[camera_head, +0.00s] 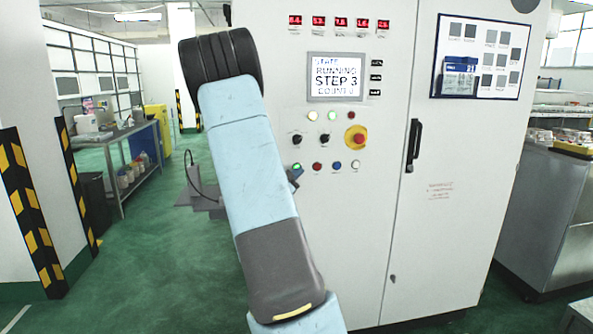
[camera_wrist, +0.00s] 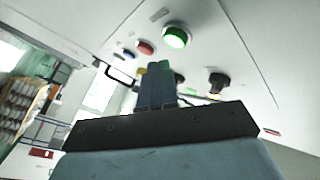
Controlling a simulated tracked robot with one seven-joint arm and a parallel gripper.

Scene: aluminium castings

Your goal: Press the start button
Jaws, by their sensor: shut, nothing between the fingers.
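The green button (camera_head: 297,167), which I take as the start button, glows at the left end of the lower row on the white cabinet (camera_head: 450,160). It also shows lit in the wrist view (camera_wrist: 176,37). My gripper (camera_wrist: 160,68) is shut and empty, its fingertips below the green button in the wrist picture, with a visible gap in the picture. In the head view my gripper (camera_head: 295,179) is mostly hidden behind my arm, just below the green button. The screen (camera_head: 335,77) reads RUNNING, STEP 3, and a count that is hard to read.
Above are black knobs (camera_head: 325,139) and a red emergency stop (camera_head: 356,138) on yellow. A door handle (camera_head: 413,145) sticks out at right.

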